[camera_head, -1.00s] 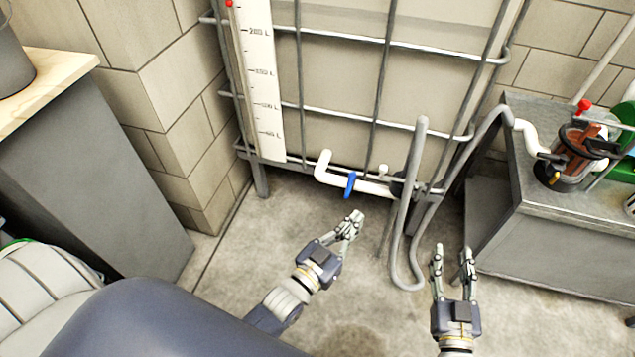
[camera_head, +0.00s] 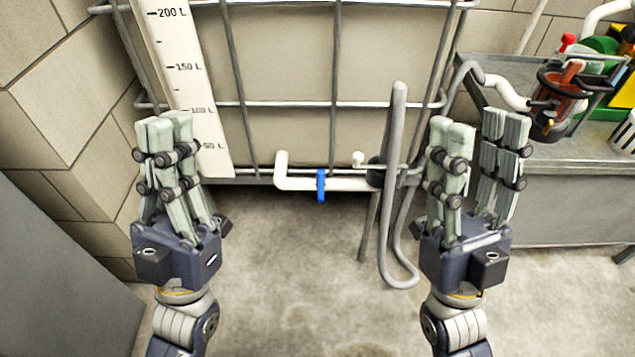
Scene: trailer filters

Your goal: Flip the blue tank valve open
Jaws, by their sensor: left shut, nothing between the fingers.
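The blue tank valve (camera_head: 321,186) is a small blue handle on a white pipe (camera_head: 350,184) at the foot of the caged tank (camera_head: 290,130). The handle hangs across the pipe, pointing down. My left gripper (camera_head: 164,118) is raised left of the valve, in front of the tank's scale, with its fingers together and nothing in them. My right gripper (camera_head: 479,122) is raised right of the valve, fingers apart and empty. Neither gripper touches the valve, and nothing hides it.
A grey hose (camera_head: 393,200) hangs in a loop right of the valve, between it and my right gripper. A metal bench (camera_head: 570,200) at the right carries a filter unit (camera_head: 560,100). A grey cabinet (camera_head: 50,260) stands at the left. The floor before the valve is clear.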

